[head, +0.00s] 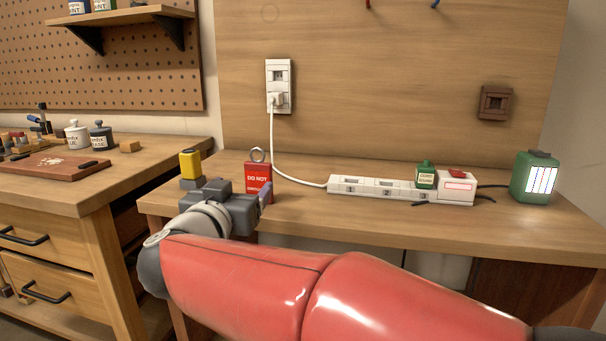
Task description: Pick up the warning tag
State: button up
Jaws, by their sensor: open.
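The warning tag (258,174) is a red upright block with white "DO NOT" lettering and a metal ring on top. It stands on the wooden bench, left of the power strip. My gripper (251,188) is in front of it, low over the bench's left part. The jaws are open; one finger shows at the tag's lower right. The gripper body hides the tag's lower part, and I cannot tell whether the fingers touch it.
A yellow-topped block (190,163) stands close left of the gripper. The bench front (480,229) is clear.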

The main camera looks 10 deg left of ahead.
aim_at(257, 179)
jog(key=shift+h, duration=0.5)
jog(key=w, duration=0.5)
jog(key=w+d, duration=0.1)
jog(key=w, duration=0.1)
jog(key=shift+w+d+f, duration=0.1)
jog(key=shift+w+f, duration=0.2)
jog(key=shift+f, duration=0.05)
jog(key=shift+c, duration=0.5)
jog(key=c, duration=1)
